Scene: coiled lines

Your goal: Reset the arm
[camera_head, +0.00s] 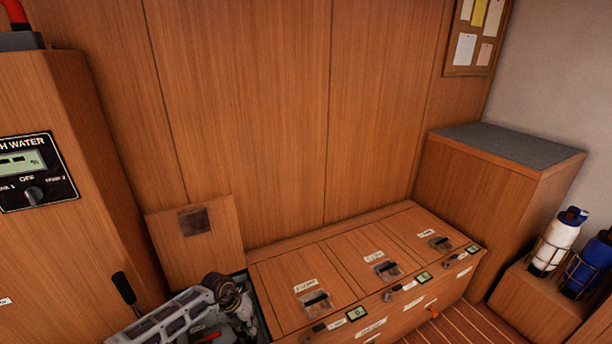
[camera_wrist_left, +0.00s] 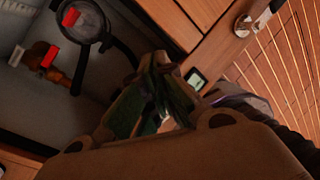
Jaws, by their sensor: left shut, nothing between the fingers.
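My left arm comes in at the bottom of the head view, with its wrist (camera_head: 228,290) over the open left compartment of the wooden bench (camera_head: 340,265). In the left wrist view my left gripper (camera_wrist_left: 160,72) is shut, with its fingers together and nothing between them. It is by the compartment's edge, near a small green display (camera_wrist_left: 196,80). Inside the compartment, a dark round fitting (camera_wrist_left: 84,20) and a brass valve (camera_wrist_left: 62,72) carry red handles. The fingertips are hard to make out in the head view. My right gripper is not in view.
The raised lid (camera_head: 198,238) leans against the panelled wall (camera_head: 250,110). Several closed lids with latches lie to its right. A water panel (camera_head: 35,172) stands at left; a grey-topped cabinet (camera_head: 510,146) and bottles in racks (camera_head: 557,240) stand at right.

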